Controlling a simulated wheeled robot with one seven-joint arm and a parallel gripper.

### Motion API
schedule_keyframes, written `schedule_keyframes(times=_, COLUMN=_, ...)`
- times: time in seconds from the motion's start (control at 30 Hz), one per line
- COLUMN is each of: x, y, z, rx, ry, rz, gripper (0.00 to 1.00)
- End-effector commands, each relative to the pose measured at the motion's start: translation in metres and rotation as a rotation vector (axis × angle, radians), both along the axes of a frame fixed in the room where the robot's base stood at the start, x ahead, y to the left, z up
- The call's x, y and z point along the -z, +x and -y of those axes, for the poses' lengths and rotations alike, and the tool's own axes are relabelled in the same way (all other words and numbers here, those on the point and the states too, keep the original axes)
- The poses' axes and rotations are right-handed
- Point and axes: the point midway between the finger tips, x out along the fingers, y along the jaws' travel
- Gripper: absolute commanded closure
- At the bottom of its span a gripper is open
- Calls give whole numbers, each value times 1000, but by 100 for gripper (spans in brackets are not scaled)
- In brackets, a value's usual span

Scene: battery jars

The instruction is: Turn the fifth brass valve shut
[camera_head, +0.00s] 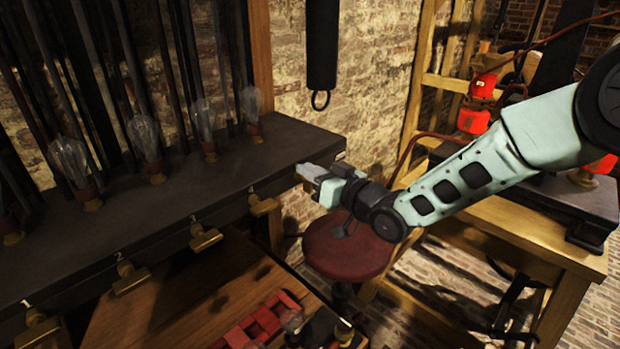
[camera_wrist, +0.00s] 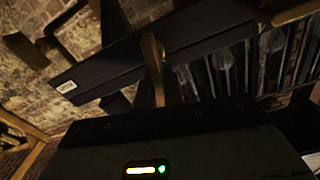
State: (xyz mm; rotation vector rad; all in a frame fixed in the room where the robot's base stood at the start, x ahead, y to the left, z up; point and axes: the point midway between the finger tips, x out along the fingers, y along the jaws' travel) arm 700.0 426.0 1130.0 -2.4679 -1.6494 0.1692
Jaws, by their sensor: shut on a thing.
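A dark shelf (camera_head: 172,200) carries a row of brass valves along its front edge. The first valve (camera_head: 38,328), second valve (camera_head: 130,277), third valve (camera_head: 205,238) and fourth valve (camera_head: 262,205) show clear of my arm. My gripper (camera_head: 308,173) is at the right end of this row, at the place of the fifth valve, and hides most of it. In the wrist view a brass valve (camera_wrist: 153,65) stands straight ahead, its lower part running down to my gripper. My gripper is shut on it; the fingertips are hard to make out.
Glass bulbs (camera_head: 147,140) in brass sockets stand on the shelf with dark rods behind. A dark cylinder (camera_head: 321,50) with a ring hangs above. A round red stool (camera_head: 345,248) stands below my gripper. A wooden bench (camera_head: 480,235) with red parts is at the right.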

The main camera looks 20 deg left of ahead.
Motion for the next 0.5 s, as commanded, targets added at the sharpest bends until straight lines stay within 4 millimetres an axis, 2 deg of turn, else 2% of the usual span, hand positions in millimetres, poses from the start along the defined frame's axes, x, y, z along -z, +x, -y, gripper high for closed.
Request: schedule_keyframes(times=0.5, x=8, y=11, z=5, rx=2, ry=189, rz=-449, gripper=100)
